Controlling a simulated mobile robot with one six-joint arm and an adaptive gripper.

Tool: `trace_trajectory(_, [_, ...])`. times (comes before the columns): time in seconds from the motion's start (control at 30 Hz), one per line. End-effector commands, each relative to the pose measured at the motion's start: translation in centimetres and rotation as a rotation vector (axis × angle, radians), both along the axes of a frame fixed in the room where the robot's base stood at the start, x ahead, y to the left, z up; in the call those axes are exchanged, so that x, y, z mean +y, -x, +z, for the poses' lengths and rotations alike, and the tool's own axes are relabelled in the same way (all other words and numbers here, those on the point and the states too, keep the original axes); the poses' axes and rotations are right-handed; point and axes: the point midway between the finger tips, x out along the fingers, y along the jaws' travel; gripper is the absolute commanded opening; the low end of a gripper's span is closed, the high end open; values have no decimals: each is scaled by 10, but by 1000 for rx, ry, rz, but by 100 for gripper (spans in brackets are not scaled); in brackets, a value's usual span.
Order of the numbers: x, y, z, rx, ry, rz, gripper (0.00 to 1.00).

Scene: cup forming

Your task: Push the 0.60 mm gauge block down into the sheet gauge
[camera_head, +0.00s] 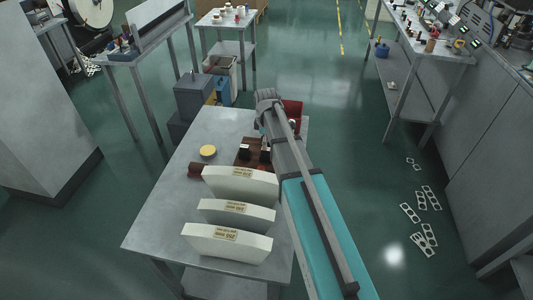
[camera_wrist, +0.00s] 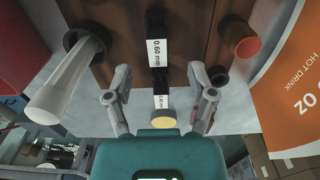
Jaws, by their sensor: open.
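The 0.60 mm gauge block (camera_wrist: 154,52), dark with a white label, stands at the brown wooden base (camera_wrist: 120,28), apparently the sheet gauge. How deep the blocks sit is not clear. In the head view the brown base (camera_head: 245,157) carries small dark blocks with white labels (camera_head: 244,149); my arm covers part of that area and hides the gripper.
An orange-printed hot-drink piece (camera_wrist: 290,85) is at the right. A yellow disc (camera_head: 208,152) and three labelled white stacks (camera_head: 235,215) share the table (camera_head: 165,215); its left side is clear.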

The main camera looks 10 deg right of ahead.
Motion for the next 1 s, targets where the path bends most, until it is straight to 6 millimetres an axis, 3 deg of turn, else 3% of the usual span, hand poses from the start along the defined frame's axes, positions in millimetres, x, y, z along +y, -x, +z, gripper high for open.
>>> trace_trajectory(0.73, [1,-3,-46,0,0,0,71])
trace_trajectory(1.0, [1,-3,-53,0,0,0,71])
